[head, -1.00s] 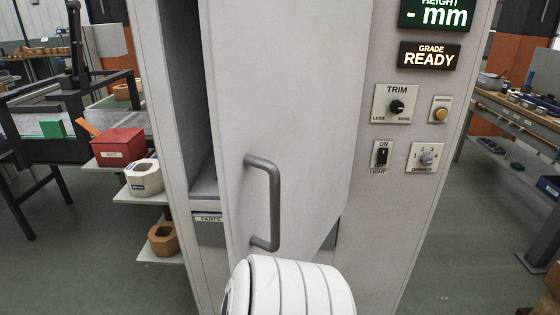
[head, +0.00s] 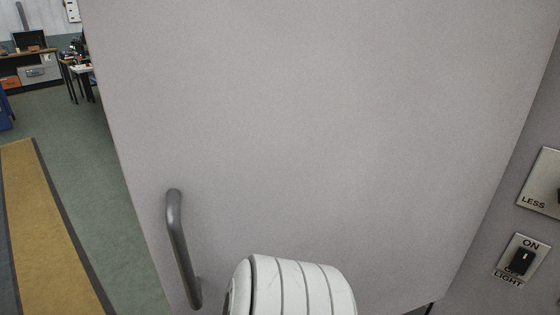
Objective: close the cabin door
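The cabin door (head: 320,130) is a large plain grey panel that fills most of the head view, very close to me. Its free edge is at the left, with room floor showing past it, so it stands open. A dark grey bar handle (head: 180,245) is upright near that edge, at the lower left. The door hides the cabin opening and its inside. A white ribbed part of my own body covers the bottom middle. Neither of my grippers shows, and no gripper is seen on the handle.
The control panel is at the right, with a light switch (head: 522,260) and a cut-off trim plate (head: 541,185). Green floor with a yellow strip (head: 45,225) runs along the left. Benches (head: 28,68) stand far back at the upper left.

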